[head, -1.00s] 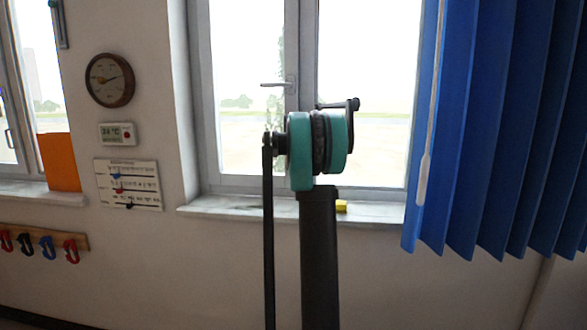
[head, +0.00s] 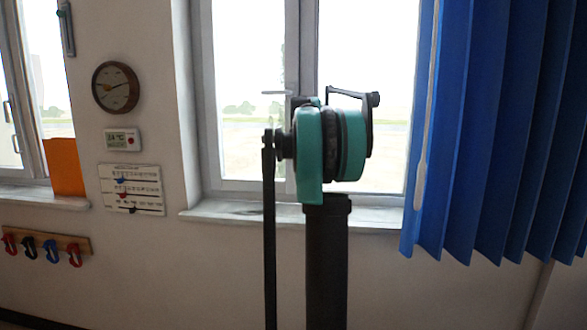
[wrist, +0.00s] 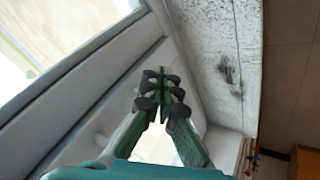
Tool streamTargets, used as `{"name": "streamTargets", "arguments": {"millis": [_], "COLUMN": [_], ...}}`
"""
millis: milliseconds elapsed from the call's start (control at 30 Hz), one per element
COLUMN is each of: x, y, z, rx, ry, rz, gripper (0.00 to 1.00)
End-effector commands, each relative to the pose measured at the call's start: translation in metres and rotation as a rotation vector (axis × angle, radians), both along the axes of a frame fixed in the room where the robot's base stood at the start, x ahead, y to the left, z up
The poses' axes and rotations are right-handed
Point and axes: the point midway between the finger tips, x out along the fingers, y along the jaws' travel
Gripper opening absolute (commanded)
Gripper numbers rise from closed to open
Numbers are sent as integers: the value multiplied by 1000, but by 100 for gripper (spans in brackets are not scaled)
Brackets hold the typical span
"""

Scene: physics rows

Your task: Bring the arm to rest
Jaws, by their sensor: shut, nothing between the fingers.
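My gripper (wrist: 160,88) shows in the wrist view. Its dark green fingers with black pads come together at the tips, and nothing is between them. It is in front of the white window frame (wrist: 110,95), beside the grey-marked sill (wrist: 215,55). Whether it touches either is not clear. In the head view my arm stands upright in front of the window, with its teal joint over the dark link. The fingers cannot be made out in that view.
A window (head: 240,60) with a sill (head: 235,212) lies behind my arm. Blue blinds (head: 490,130) hang at the right. A clock (head: 115,87), a thermometer display (head: 122,140), a calendar board (head: 132,188) and a hook rail (head: 45,243) are on the wall at left.

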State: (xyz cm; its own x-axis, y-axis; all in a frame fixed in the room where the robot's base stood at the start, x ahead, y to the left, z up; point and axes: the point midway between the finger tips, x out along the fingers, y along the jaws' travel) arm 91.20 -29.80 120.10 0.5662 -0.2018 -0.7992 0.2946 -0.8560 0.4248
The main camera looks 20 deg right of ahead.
Motion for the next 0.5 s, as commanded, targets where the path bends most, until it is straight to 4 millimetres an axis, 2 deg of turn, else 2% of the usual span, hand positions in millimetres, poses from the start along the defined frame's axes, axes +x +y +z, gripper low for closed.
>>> {"name": "streamTargets", "arguments": {"millis": [167, 267, 367, 500], "x": [-3, -9, -26, -74], "y": [1, 11, 38, 92], "z": [2, -7, -32, -90], "rx": [1, 15, 52, 131], "ry": [0, 3, 12, 34], "rz": [0, -7, -24, -71], "gripper": [0, 0, 0, 0]}}
